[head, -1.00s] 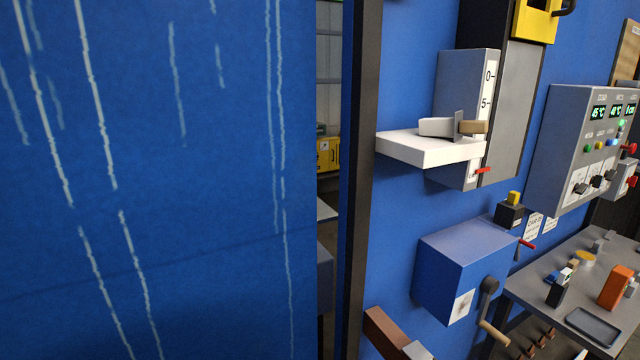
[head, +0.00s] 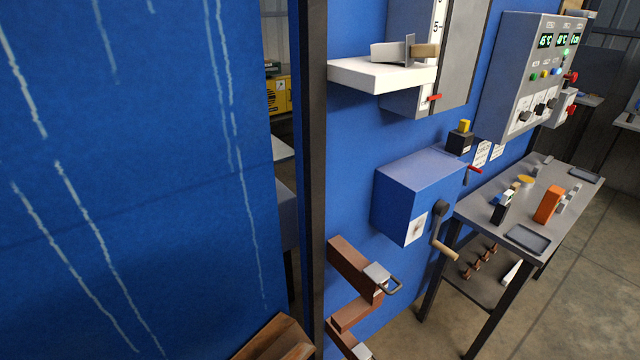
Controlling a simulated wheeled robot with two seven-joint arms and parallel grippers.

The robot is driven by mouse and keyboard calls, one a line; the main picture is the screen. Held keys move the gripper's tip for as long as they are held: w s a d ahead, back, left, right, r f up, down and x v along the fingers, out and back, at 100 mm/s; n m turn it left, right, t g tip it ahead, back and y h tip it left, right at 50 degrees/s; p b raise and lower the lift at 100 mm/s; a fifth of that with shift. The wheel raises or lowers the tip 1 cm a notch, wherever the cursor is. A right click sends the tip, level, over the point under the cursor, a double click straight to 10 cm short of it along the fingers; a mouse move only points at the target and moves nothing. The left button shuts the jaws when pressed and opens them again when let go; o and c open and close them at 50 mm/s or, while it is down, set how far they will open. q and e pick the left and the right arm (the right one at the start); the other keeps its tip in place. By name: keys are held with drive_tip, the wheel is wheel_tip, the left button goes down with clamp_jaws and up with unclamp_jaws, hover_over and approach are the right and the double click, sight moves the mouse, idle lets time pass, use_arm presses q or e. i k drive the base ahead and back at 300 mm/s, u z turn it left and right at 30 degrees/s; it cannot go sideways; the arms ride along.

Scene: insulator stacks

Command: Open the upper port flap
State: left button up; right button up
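I cannot make out a part that is clearly the upper port flap. Neither of my grippers is in view. A brown block (head: 349,264) with a grey metal piece and a handle loop (head: 390,285) sticks out from the blue wall at lower centre. A second brown piece (head: 355,312) shows below it. A blue box (head: 412,195) with a hand crank (head: 440,228) is fixed to the wall to their right. A white ledge (head: 375,75) carrying a small grey and tan part (head: 405,52) is above.
A blue panel with white streaks (head: 130,170) fills the left, beside a dark post (head: 313,170). A brown object (head: 275,340) is cut off at the bottom. A grey table (head: 470,210) with small parts stands right, under a control box (head: 528,75). Floor (head: 590,290) is clear at lower right.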

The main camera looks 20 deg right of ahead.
sight(378, 274)
drive_tip(key=z, duration=1.4)
drive_tip(key=k, duration=0.7)
drive_tip(key=z, duration=1.05)
